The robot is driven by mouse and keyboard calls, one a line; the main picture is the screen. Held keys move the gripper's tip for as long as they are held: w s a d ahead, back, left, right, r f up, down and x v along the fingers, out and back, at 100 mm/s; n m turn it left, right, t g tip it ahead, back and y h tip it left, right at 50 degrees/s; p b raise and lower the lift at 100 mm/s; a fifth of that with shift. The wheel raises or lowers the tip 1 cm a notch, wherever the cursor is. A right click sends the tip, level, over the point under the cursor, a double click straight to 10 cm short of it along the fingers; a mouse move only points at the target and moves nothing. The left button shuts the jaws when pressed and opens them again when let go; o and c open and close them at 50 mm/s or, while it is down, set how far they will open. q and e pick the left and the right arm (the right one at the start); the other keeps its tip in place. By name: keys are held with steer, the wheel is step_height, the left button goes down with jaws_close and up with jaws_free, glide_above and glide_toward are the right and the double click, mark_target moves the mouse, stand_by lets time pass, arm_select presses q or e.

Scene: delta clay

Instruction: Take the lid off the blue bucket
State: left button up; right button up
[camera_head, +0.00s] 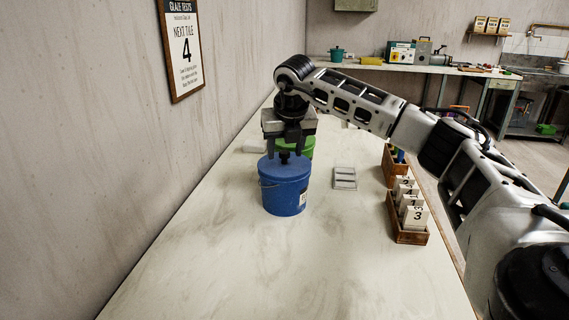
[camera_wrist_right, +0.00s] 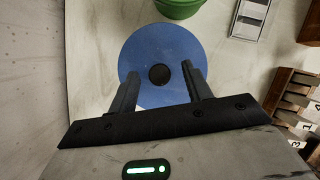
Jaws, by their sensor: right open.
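The blue bucket (camera_head: 285,195) stands upright on the pale table, with a thin wire handle at its side. Its round blue lid (camera_head: 283,168) is on top, with a dark knob in the middle. In the right wrist view the lid (camera_wrist_right: 150,47) shows from above, with the black knob (camera_wrist_right: 159,75) near its centre. My right gripper (camera_head: 290,154) points down just above the lid. In the wrist view its two fingers (camera_wrist_right: 160,80) are apart, one on each side of the knob. I cannot tell whether they touch the lid. My left gripper is not in view.
A green bucket (camera_head: 308,146) stands close behind the blue one. A grey slotted tray (camera_head: 345,178) lies to the right. Wooden boxes with numbered tiles (camera_head: 408,228) line the right table edge. The wall runs along the left. The front of the table is clear.

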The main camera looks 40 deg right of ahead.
steer(key=shift+f, duration=0.15)
steer(key=shift+c, duration=0.2)
steer(key=c, duration=1)
